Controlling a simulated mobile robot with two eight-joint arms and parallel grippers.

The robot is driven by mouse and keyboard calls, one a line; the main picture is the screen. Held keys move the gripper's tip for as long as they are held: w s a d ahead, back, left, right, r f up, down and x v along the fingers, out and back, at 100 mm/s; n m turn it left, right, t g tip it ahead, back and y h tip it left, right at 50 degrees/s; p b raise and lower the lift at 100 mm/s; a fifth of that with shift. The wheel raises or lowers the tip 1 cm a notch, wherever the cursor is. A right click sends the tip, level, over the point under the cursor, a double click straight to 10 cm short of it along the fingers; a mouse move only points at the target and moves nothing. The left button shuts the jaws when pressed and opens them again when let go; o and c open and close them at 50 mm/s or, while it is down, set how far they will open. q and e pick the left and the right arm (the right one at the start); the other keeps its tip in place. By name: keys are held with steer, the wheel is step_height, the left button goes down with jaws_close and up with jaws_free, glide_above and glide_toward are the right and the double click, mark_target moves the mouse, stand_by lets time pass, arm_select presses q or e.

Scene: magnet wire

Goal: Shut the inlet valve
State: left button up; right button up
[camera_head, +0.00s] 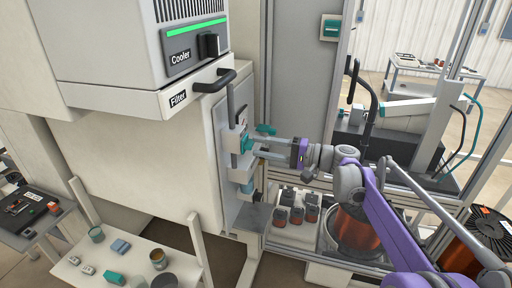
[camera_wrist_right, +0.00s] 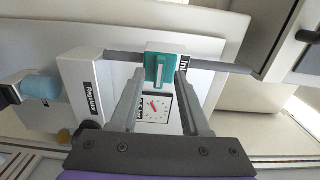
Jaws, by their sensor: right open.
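The inlet valve (camera_wrist_right: 168,72) is a teal block with a pale upright bar on its face, on a grey pipe (camera_wrist_right: 222,65) in the right wrist view. The bar lies across the pipe's line in that picture. A partly covered label starting "Inl" (camera_wrist_right: 184,65) is beside it. In the head view the valve (camera_head: 246,143) is on the side of the white cabinet. My right gripper (camera_wrist_right: 160,76) is open, with one finger on either side of the valve; I cannot tell whether they touch it. It reaches in from the right in the head view (camera_head: 257,146). My left gripper is not in view.
A pressure gauge (camera_wrist_right: 155,108) is just below the valve, between the fingers. The regulator (camera_wrist_right: 82,85) is to its left. The Filter handle (camera_head: 214,82) sticks out above. A white table (camera_head: 140,254) with small items is at lower left.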

steer(key=v, duration=0.8)
steer(key=shift+s+d+b, duration=0.15)
steer(key=shift+d+b, duration=0.15)
steer(key=shift+b, duration=0.1)
steer(key=s+a+f+g+h, duration=0.1)
steer(key=s+a+f+h, duration=0.2)
steer(key=s+f+h, duration=0.8)
steer(key=s+d+f+n+h, duration=0.1)
steer(key=s+d+f+h, duration=0.1)
steer(key=s+f, duration=0.3)
steer(key=s+d+f+n+h, duration=0.1)
steer(key=s+d+f, duration=0.3)
steer(key=s, duration=0.5)
steer(key=s+d+f+n+t+h, duration=0.1)
steer(key=s+d+f+h, duration=0.2)
steer(key=s+f, duration=0.3)
steer(key=shift+s+d, duration=0.5)
steer(key=shift+d, duration=0.05)
